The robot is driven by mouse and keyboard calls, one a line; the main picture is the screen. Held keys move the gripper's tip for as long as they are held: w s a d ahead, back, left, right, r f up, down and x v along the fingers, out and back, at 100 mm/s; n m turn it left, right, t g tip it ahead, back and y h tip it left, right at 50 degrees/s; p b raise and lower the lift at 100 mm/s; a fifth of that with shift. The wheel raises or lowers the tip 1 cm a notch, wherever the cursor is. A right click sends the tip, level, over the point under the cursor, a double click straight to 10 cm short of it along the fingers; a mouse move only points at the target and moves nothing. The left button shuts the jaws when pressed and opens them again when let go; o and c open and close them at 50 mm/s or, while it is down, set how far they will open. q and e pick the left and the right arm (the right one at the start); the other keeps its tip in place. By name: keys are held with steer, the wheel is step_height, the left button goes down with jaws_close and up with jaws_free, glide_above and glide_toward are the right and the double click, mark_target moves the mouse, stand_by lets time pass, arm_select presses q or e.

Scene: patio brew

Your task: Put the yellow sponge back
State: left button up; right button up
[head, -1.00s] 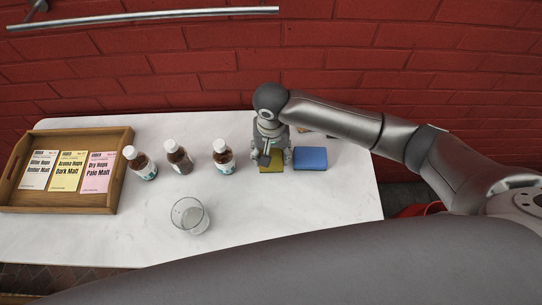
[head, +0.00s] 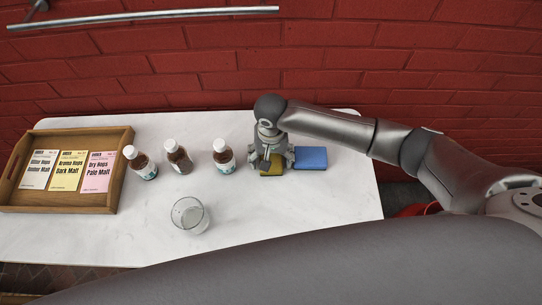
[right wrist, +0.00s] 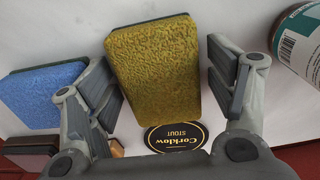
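The yellow sponge (right wrist: 153,68) has a dark green underside and fills the middle of the right wrist view. My right gripper (right wrist: 165,85) is open around it, one finger pad on each side. The left finger is close to or touching the sponge's edge; a narrow gap shows at the right finger. In the head view the sponge (head: 271,169) shows below my right gripper (head: 271,162), partly hidden by it. I cannot tell if the sponge rests flat on the table. My left gripper is not in view.
A blue sponge (head: 311,158) lies just right of the gripper. A round black coaster (right wrist: 174,136) shows beside the yellow sponge. Bottles (head: 223,157), a glass (head: 189,215) and a wooden tray (head: 124,150) stand left on the white table (head: 290,210). A red brick wall is behind.

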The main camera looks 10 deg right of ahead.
mark_target(271, 158)
step_height(271, 158, up, 12)
steer(key=shift+r, duration=0.15)
stand_by(0.6)
stand_by(0.5)
